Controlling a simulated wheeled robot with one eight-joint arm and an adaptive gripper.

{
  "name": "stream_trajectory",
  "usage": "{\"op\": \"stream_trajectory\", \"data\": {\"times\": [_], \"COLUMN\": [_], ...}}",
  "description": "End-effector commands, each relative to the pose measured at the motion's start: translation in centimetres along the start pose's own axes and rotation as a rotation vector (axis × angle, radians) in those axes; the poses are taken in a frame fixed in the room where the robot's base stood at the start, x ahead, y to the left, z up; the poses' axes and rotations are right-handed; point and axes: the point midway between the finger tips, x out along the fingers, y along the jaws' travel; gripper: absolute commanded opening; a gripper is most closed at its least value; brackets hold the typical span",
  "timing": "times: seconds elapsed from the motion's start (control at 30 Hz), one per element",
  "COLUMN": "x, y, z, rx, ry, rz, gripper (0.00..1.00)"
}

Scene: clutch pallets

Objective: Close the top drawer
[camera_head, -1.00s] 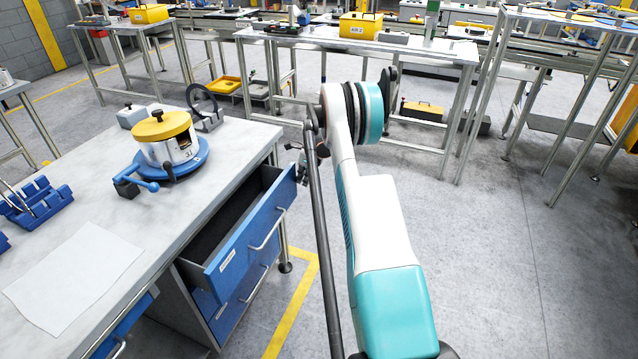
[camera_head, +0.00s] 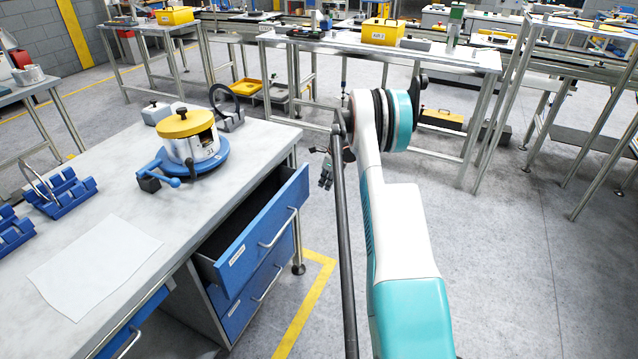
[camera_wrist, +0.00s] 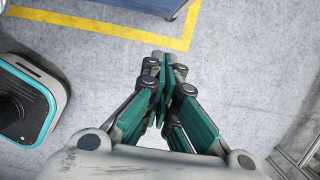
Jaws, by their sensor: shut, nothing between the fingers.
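The top drawer (camera_head: 262,238) of the workbench is pulled open, with a blue front and a bar handle (camera_head: 280,228). Its dark inside shows between the front and the bench. A second blue drawer (camera_head: 256,290) below it looks shut. My gripper (camera_head: 326,180) is partly hidden behind my arm, to the right of the open drawer and apart from it. In the wrist view my gripper (camera_wrist: 164,62) points at the floor, its fingers shut with nothing between them. A blue edge (camera_wrist: 150,5) shows at the top of that view; I cannot tell which drawer it belongs to.
The workbench top (camera_head: 115,195) carries a yellow-lidded pot (camera_head: 190,138) on a blue base, a paper sheet (camera_head: 92,265) and blue racks (camera_head: 62,192). A yellow floor line (camera_head: 305,310) runs beside the drawers. Other tables stand behind.

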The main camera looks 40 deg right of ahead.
Motion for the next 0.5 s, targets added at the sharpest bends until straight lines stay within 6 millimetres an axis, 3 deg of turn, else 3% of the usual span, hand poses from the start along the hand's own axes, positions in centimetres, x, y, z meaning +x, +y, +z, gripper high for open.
{"op": "stream_trajectory", "data": {"times": [0.03,0.2,0.5], "x": [-1.6,-5.5,-9.5], "y": [0.0,0.0,0.1], "z": [0.1,0.1,0.1], "rx": [0.0,0.0,0.0], "ry": [-0.001,0.0,0.0], "rz": [0.0,0.0,0.0], "gripper": [0.0,0.0,0.0]}}
